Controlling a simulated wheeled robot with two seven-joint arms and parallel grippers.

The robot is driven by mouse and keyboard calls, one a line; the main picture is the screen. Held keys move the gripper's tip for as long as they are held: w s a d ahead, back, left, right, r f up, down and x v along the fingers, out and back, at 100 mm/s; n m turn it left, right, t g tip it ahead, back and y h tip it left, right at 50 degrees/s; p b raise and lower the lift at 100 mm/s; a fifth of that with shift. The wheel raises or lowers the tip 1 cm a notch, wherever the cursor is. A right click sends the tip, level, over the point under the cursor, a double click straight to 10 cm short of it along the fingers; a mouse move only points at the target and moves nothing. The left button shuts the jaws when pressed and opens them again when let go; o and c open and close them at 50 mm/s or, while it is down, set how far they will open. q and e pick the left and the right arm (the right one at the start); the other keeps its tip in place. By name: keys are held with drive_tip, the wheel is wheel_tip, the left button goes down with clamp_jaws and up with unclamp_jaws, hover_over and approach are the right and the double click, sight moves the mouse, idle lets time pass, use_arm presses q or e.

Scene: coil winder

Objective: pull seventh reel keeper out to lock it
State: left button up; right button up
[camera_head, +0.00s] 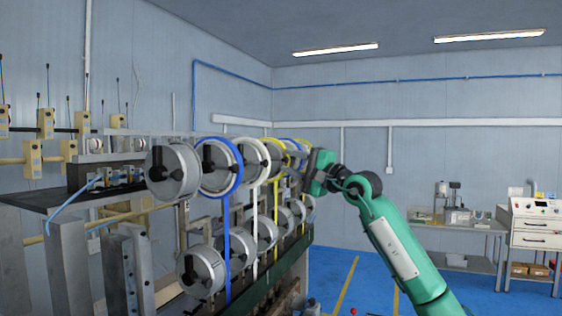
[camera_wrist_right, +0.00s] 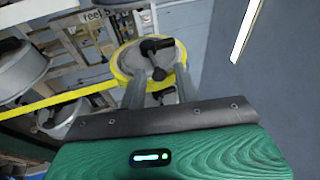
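The winder carries an upper and a lower row of grey reels, each with a black keeper at its hub. In the right wrist view, a yellow-wound reel (camera_wrist_right: 122,66) with a black keeper (camera_wrist_right: 157,56) is just ahead of my right gripper (camera_wrist_right: 160,86). The two grey fingers are apart, with the keeper's lower arm showing between their tips; I cannot tell whether they touch it. In the head view, my right gripper (camera_head: 300,158) is at the far end of the upper row, its fingertips hard to make out. No numbers are readable on the reels. My left gripper is out of view.
Nearer upper reels are a bare grey one (camera_head: 172,171), a blue-wound one (camera_head: 238,168) and a white-wound one (camera_head: 262,150). Lower reels (camera_head: 201,271) hang beneath. A bench (camera_head: 458,226) and control cabinet (camera_head: 535,228) stand at right. Blue floor (camera_head: 375,285) right of the winder is largely open.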

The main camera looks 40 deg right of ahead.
drive_tip(key=shift+s+d+f+b, duration=0.1)
drive_tip(key=shift+s+f+b, duration=0.05)
drive_tip(key=shift+s+b, duration=0.45)
drive_tip(key=r+b+v, duration=0.1)
drive_tip(key=b+v, duration=0.3)
drive_tip(key=v, duration=0.1)
drive_tip(key=shift+s+r, duration=0.25)
drive_tip(key=shift+s, duration=0.35)
